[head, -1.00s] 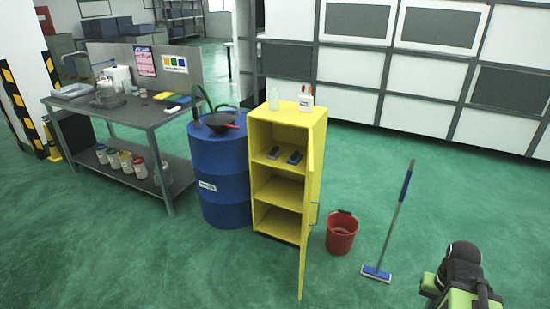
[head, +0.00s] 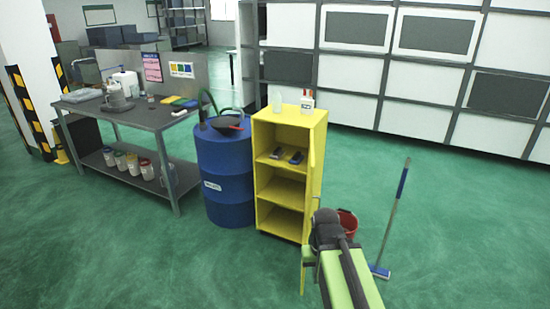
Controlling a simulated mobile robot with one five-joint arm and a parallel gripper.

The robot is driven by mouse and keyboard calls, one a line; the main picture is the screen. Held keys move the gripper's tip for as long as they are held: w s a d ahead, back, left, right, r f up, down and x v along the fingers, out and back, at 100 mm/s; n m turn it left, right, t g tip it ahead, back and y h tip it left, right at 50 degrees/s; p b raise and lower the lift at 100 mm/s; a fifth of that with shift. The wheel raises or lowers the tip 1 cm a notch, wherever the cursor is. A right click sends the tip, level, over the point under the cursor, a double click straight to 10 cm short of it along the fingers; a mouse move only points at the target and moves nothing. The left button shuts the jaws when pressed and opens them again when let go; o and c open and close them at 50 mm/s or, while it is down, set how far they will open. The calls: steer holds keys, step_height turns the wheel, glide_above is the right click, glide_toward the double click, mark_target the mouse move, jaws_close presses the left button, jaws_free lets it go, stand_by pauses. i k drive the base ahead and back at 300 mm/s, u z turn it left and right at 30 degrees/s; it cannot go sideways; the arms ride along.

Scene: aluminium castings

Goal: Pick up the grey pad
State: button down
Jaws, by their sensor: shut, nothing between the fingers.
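I cannot single out the grey pad for certain. A flat grey item (head: 82,95) lies at the left end of the workbench top and may be it. Two small dark grey-blue items, a left one (head: 277,153) and a right one (head: 296,158), lie on the upper shelf of the open yellow cabinet (head: 285,190). My green and black arm rises from the bottom of the head view, in front of the cabinet's lower right. My gripper cannot be made out; only arm links show.
The workbench (head: 150,117) holds a pot, a white container and coloured cloths, with several jars below. A blue drum (head: 226,185) stands between bench and cabinet. A red bucket (head: 348,222) and a squeegee (head: 394,215) are at right. The green floor in front is clear.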

mark_target(278, 153)
steer(key=z, duration=0.05)
steer(key=i, duration=1)
steer(key=u, duration=0.05)
